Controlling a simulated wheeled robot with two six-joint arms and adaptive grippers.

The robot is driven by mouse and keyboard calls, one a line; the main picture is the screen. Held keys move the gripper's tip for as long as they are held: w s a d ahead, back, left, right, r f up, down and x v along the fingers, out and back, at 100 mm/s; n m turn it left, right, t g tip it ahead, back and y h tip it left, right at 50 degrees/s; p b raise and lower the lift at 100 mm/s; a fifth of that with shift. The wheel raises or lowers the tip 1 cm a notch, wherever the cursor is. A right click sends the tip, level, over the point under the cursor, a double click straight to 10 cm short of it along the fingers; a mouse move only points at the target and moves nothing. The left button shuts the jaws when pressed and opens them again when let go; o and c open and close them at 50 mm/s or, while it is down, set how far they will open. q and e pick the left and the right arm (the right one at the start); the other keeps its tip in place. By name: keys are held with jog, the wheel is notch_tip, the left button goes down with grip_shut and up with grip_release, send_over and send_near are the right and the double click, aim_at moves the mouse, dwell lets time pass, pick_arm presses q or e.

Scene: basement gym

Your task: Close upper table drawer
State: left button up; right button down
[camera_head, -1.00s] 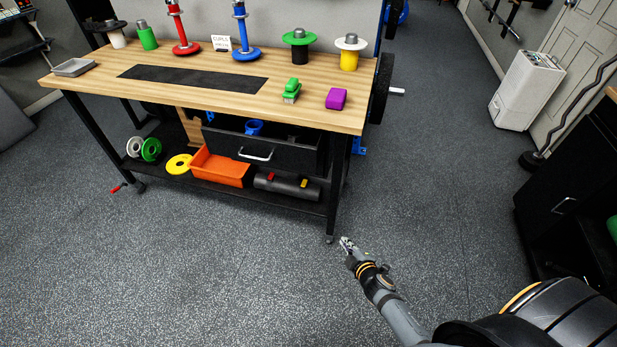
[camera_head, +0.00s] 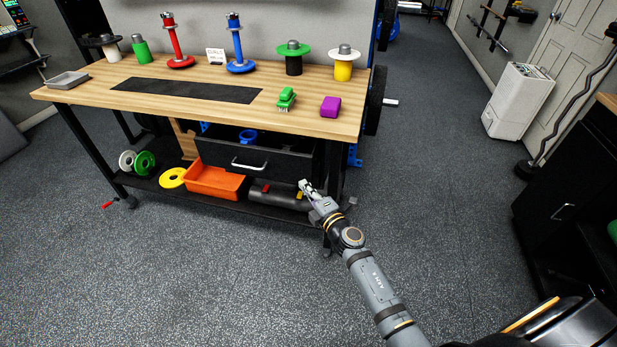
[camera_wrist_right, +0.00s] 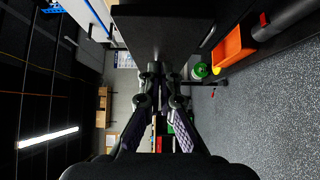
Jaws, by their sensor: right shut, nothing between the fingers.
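The table drawer (camera_head: 224,157) is black with a silver handle (camera_head: 249,165). It hangs under the wooden table top (camera_head: 205,118) and stands pulled out, with a blue item (camera_head: 248,137) showing inside. My right gripper (camera_head: 304,184) is shut and empty, in front of the table's right end, just below and right of the drawer front. In the right wrist view the dark drawer front (camera_wrist_right: 165,28) is close ahead of the gripper (camera_wrist_right: 160,78), and the handle (camera_wrist_right: 208,36) shows to the right. Whether the fingers touch the drawer cannot be told. My left gripper is not in view.
The lower shelf holds an orange bin (camera_head: 213,182), a dark roller (camera_head: 275,193) and several weight discs. A purple block (camera_head: 330,106) and a green brush (camera_head: 286,98) lie on the table top. A black cabinet (camera_head: 565,195) stands at right.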

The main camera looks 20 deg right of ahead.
jog(key=shift+w+d+b, duration=0.15)
jog(key=shift+w+d, duration=0.2)
jog(key=shift+w, duration=0.3)
jog(key=shift+w+d+b, duration=0.15)
jog(key=shift+w+d, duration=0.2)
jog(key=shift+w, duration=0.35)
jog(key=shift+w+d+b, duration=0.15)
jog(key=shift+w+d, duration=0.2)
jog(key=shift+w, duration=0.3)
